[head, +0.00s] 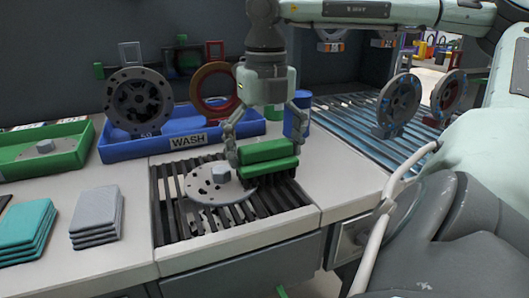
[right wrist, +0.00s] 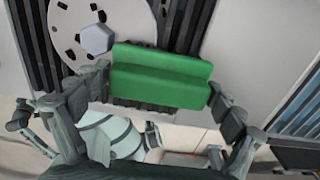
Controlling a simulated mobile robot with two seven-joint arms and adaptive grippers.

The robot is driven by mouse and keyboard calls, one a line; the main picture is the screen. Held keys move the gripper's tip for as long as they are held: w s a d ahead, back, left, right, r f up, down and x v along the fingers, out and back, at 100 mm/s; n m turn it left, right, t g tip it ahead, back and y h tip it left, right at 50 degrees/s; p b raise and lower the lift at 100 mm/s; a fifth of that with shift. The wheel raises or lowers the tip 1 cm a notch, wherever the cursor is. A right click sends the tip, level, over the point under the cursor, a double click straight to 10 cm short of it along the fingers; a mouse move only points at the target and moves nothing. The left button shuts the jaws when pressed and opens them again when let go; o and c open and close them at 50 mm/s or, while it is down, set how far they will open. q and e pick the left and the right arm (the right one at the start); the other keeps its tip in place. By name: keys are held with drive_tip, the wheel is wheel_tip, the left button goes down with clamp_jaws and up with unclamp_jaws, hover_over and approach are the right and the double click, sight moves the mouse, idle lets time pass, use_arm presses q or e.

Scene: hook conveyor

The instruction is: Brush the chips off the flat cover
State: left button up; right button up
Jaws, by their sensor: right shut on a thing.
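The flat cover (head: 205,183) is a pale grey disc with a raised hex boss, lying on the dark slatted grate; it also shows in the right wrist view (right wrist: 78,62). Dark spots mark its face; I cannot tell which are chips and which are holes. My right gripper (head: 268,155) is shut on a green two-tiered block, seemingly the brush (head: 267,152), also in the right wrist view (right wrist: 160,76). A finger stands at each end. The brush is at the cover's right edge, close to the boss; contact is unclear.
A blue WASH tray (head: 235,133) with upright round parts stands behind the grate (head: 285,197). A blue can (head: 296,122) is close behind my right gripper. Grey cloths (head: 97,213) and teal cloths (head: 27,230) lie left. A roller conveyor (head: 345,120) is at right.

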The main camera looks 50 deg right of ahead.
drive_tip(key=shift+r, duration=0.15)
wheel_tip(320, 180, up, 6)
drive_tip(key=p, duration=0.4)
drive_tip(key=shift+p, duration=0.3)
